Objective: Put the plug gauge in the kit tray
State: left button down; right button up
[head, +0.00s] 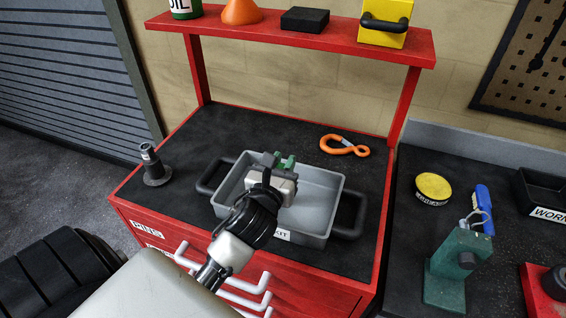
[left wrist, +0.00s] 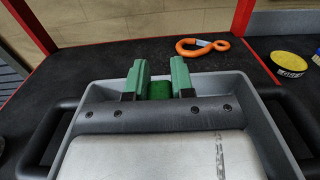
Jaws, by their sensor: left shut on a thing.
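The grey kit tray (head: 322,187) with black side handles sits on the trolley's black top in the head view. Its rim and wall also show in the left wrist view (left wrist: 257,112). My left gripper (head: 278,165) is over the tray, with its fingers pointing to the tray's far side. In the left wrist view its two fingers (left wrist: 159,76) are shut on a small green thing (left wrist: 160,90), which I take for the plug gauge. Most of it is hidden by the gripper, and I cannot tell whether it touches the tray. My right gripper is not in view.
An orange hook (head: 344,145) lies behind the tray. A red shelf (head: 330,36) with several items spans above. On the right bench are a yellow tin (head: 433,186) and a green stand (head: 452,270).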

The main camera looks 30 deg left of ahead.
pick_arm(q)
jog(key=c, duration=1.1)
grip_release()
jog(key=shift+f, duration=0.1)
jog(key=shift+o, duration=0.7)
jog(key=v, duration=1.2)
jog(key=shift+b, duration=0.45)
